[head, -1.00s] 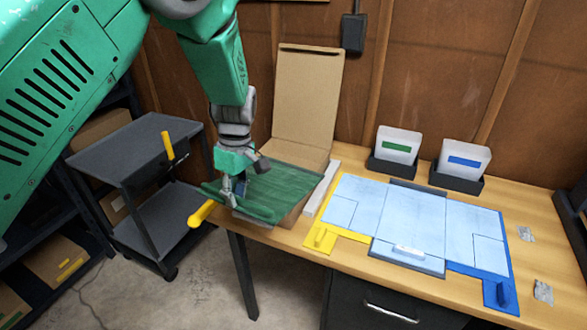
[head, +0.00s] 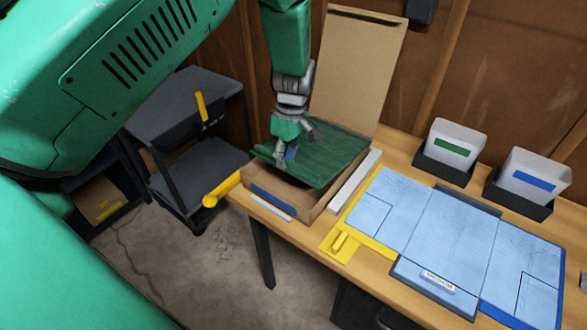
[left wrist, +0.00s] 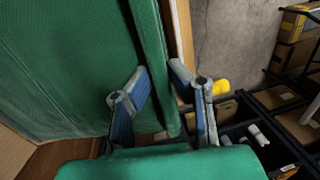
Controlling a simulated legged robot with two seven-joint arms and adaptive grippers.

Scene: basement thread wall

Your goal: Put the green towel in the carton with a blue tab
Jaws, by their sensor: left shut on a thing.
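The green towel (head: 335,160) lies flat across the opening of a brown carton (head: 300,206), its near edge behind the front wall. I cannot tell if it rests on the carton's floor. The carton has a blue tab (head: 272,197) on its front wall, and its lid (head: 357,75) stands open at the back. My left gripper (head: 287,154) points down at the towel's near left part. It is shut on the towel's folded edge, which also shows between the fingers (left wrist: 160,75) in the left wrist view. My right gripper is not in view.
Yellow and blue mats with light blue sheets (head: 450,240) cover the table's middle. Two dark holders with a green-labelled card (head: 452,146) and a blue-labelled card (head: 533,180) stand behind. A white strip (head: 354,180) lies beside the carton. A grey cart (head: 185,110) stands at left.

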